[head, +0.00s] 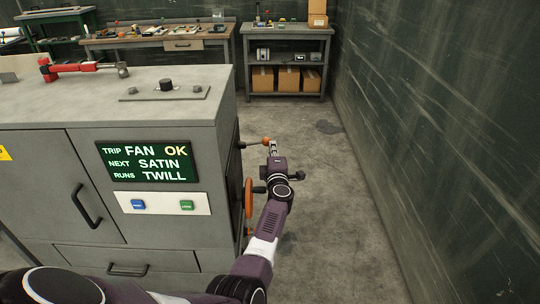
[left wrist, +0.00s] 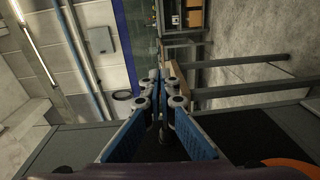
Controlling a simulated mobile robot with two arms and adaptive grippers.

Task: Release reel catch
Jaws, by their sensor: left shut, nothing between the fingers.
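A grey machine cabinet (head: 170,110) fills the left of the head view. A dark lever with an orange knob (head: 266,141) sticks out from its right side. An orange handwheel (head: 248,198) sits on the same side, below the lever; an orange curve, likely its rim, shows in the left wrist view (left wrist: 290,167). My left gripper (head: 273,146) is shut and empty, right at the orange knob; I cannot tell whether they touch. Its blue-padded fingers (left wrist: 163,82) meet in the left wrist view. I cannot tell which part is the reel catch. My right gripper is not in view.
A green display (head: 150,162) reads "TRIP FAN OK, NEXT SATIN, RUNS TWILL". Blue (head: 138,204) and green (head: 187,205) buttons sit below it. A red tool (head: 80,68) lies on top. A shelf bench (head: 288,60) stands behind. The floor right of my arm is clear up to a dark wall (head: 440,110).

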